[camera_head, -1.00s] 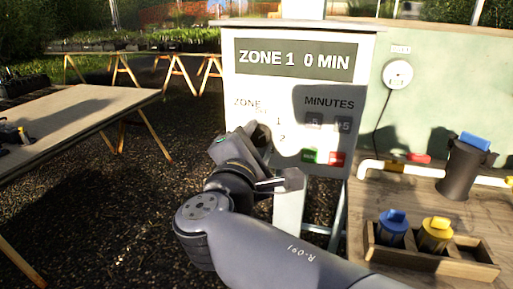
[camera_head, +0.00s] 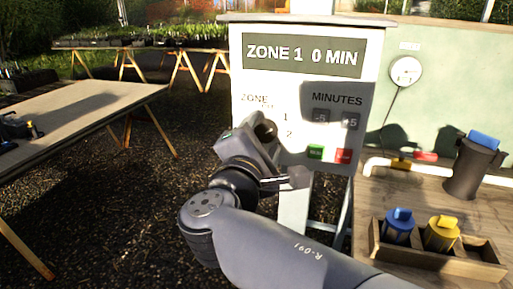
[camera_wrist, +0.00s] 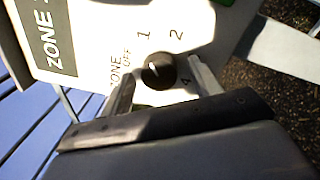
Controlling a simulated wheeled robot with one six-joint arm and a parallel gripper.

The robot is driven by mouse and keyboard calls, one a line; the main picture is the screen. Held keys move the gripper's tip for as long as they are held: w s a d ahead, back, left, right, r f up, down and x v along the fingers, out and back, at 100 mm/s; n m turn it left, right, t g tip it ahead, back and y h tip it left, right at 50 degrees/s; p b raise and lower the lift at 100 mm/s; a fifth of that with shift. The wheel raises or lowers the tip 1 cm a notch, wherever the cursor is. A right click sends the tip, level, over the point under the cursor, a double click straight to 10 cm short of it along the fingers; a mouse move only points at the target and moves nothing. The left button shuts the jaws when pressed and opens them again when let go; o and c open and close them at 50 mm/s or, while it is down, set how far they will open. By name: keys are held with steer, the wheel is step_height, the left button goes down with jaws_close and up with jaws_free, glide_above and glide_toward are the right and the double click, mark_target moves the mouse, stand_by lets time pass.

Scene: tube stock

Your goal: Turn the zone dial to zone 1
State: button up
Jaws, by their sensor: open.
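The control box (camera_head: 303,85) stands ahead, and its display (camera_head: 303,54) reads "ZONE 1 0 MIN". The dark round zone dial (camera_head: 266,131) is on its front, lower left, partly hidden by my gripper (camera_head: 249,138). In the wrist view the dial (camera_wrist: 160,73) shows clearly, with its white mark pointing towards the printed "1". My gripper (camera_wrist: 163,88) is open there, one finger on each side below the dial. I see no clear contact between the fingers and the dial.
The minus and plus minute buttons (camera_head: 350,120), green button (camera_head: 315,152) and red button (camera_head: 343,155) are right of the dial. A wooden bench at right holds a tray (camera_head: 430,262) with blue and yellow capped containers. A table (camera_head: 75,110) stands at left.

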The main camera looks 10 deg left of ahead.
steer(key=s, duration=1)
steer(key=shift+s+a+f, duration=0.2)
steer(key=shift+s+a, duration=0.05)
steer(key=w, duration=1.1)
steer(key=shift+d+r, duration=0.25)
steer(key=shift+s, duration=0.15)
